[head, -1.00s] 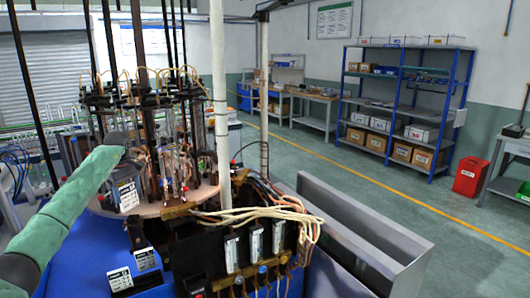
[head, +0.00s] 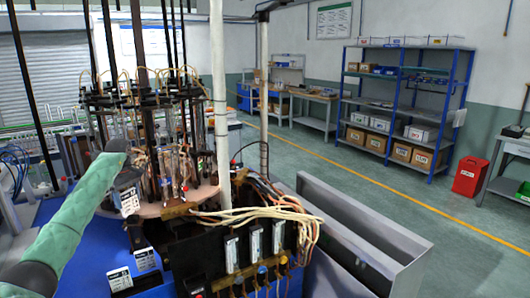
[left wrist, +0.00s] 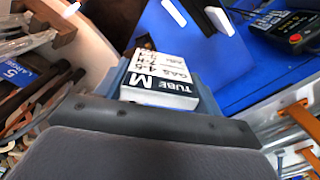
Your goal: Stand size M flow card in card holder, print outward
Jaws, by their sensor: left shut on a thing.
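The size M flow card (left wrist: 160,92), white with a black band reading "TUBE M", sits between the fingers of my left gripper in the left wrist view. In the head view my left gripper (head: 122,182) is shut on this card (head: 129,202) and holds it above the blue surface, beside the round machine plate. Two other white-faced cards, one nearer (head: 119,280) and one farther (head: 145,260), stand in dark mounts on the blue surface below. I cannot tell which mount is the card holder. My right gripper is not in view.
The burner machine (head: 150,130) with its rods and tubes stands close right of my left gripper. A dark block with pale cables (head: 250,215) is in front of it. A black box with a red button (left wrist: 290,32) lies on the blue surface (left wrist: 240,75), which has bare room.

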